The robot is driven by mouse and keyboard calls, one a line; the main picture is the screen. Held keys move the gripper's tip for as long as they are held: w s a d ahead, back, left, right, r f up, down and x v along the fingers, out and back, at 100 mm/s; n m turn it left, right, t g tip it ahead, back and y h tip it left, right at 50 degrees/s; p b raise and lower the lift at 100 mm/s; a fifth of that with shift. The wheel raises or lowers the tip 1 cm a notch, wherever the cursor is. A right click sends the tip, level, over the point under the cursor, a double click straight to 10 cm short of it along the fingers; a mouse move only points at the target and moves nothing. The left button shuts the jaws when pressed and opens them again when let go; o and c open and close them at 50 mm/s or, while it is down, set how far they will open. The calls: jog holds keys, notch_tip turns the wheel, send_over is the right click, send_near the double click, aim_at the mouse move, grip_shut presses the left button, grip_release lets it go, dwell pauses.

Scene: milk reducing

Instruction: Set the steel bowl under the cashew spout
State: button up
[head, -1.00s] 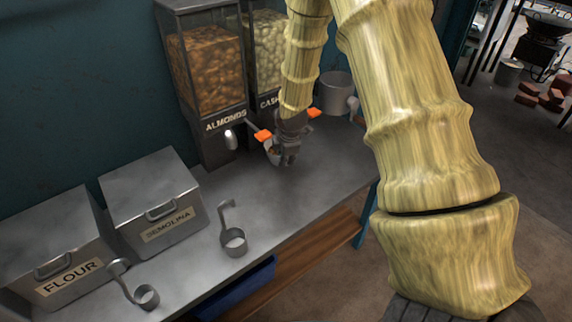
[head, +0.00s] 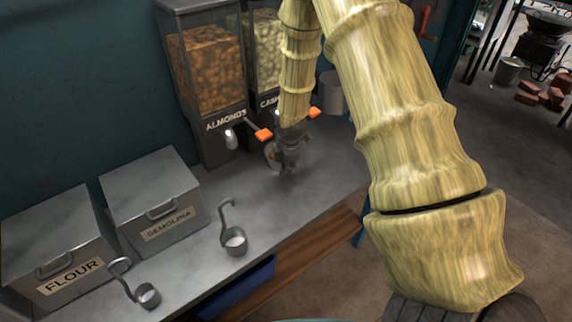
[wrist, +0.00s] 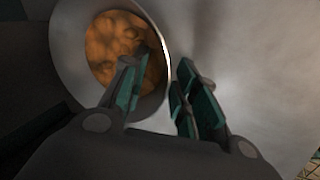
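The steel bowl (head: 270,153) stands on the steel counter, right of the almond spout (head: 231,139), mostly hidden by my gripper in the head view. In the wrist view the bowl (wrist: 72,45) shows brown, nut-like lumps inside. My gripper (head: 287,168) points down at the bowl. In the wrist view my gripper (wrist: 162,88) has its fingers apart, one over the bowl's inside and one outside, with the rim between them. Contact is not clear. The cashew dispenser (head: 266,55) stands behind my arm; its spout is hidden, but its orange handle (head: 314,113) shows.
The almond dispenser (head: 208,75) stands left of the cashew one. A grey pot (head: 331,92) is behind my arm. Flour (head: 55,240) and semolina (head: 155,205) bins and two ladles (head: 235,240) (head: 147,295) occupy the left counter. The counter (head: 320,180) right of my gripper is clear.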

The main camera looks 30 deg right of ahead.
jog(key=shift+r, duration=0.1)
jog(key=shift+s+r, duration=0.15)
jog(key=shift+r, duration=0.4)
jog(key=v, duration=0.4)
jog(key=shift+s+a+b, duration=0.1)
jog(key=shift+s+b, duration=0.05)
jog(key=shift+b, duration=0.15)
jog(key=s+a, duration=0.1)
jog(key=s, duration=0.2)
jog(key=s+a+b, duration=0.1)
jog(key=s, duration=0.3)
jog(key=s+a+b, duration=0.1)
jog(key=s, duration=0.3)
jog(key=shift+a+f, duration=0.1)
jog(key=shift+a, duration=0.25)
